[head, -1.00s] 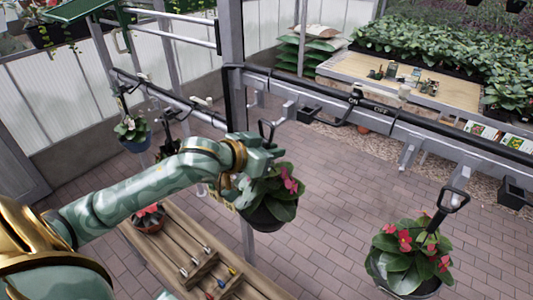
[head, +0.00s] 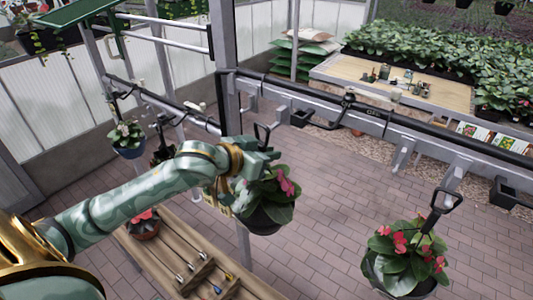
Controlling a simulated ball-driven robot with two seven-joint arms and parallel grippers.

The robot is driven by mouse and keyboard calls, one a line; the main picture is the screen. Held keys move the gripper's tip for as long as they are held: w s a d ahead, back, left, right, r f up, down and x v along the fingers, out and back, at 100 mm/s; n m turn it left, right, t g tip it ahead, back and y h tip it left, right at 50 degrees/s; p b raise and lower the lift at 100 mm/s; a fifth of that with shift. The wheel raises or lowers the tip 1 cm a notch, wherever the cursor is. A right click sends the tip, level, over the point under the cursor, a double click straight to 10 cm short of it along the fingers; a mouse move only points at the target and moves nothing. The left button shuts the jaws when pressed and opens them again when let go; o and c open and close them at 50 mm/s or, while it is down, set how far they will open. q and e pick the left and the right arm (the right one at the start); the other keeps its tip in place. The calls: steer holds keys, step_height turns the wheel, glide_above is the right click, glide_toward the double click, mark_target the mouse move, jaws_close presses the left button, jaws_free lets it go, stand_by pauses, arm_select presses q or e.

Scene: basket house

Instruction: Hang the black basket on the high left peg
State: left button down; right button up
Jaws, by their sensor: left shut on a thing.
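My left gripper (head: 262,160) is shut on the handle (head: 263,133) of a black basket (head: 262,222) with green leaves and pink-red flowers. The basket hangs upright in the air, just in front of the metal rail. The handle's top loop stands above the fingers, below and left of a peg (head: 283,110) on the rail; they look apart, though depth is hard to judge. Another peg (head: 402,152) sits farther right and looks empty. I cannot tell for sure which peg is the high left one. The right gripper is out of view.
A second dark basket with red flowers (head: 405,260) hangs from a peg at the right. An upright post (head: 225,55) stands near my gripper. A wooden bench (head: 165,265) with tools lies below. The brick floor (head: 330,215) is open.

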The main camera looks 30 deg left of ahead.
arm_select(q)
steer(key=shift+w+r, duration=0.1)
steer(key=shift+w+d, duration=0.1)
steer(key=shift+w, duration=1.4)
steer(key=shift+w+r, duration=0.25)
steer(key=shift+r, duration=0.25)
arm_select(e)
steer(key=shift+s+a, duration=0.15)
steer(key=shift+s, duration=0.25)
arm_select(q)
steer(key=shift+w+f, duration=0.1)
steer(key=shift+f, duration=0.05)
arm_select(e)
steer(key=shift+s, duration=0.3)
arm_select(q)
steer(key=shift+f, duration=0.3)
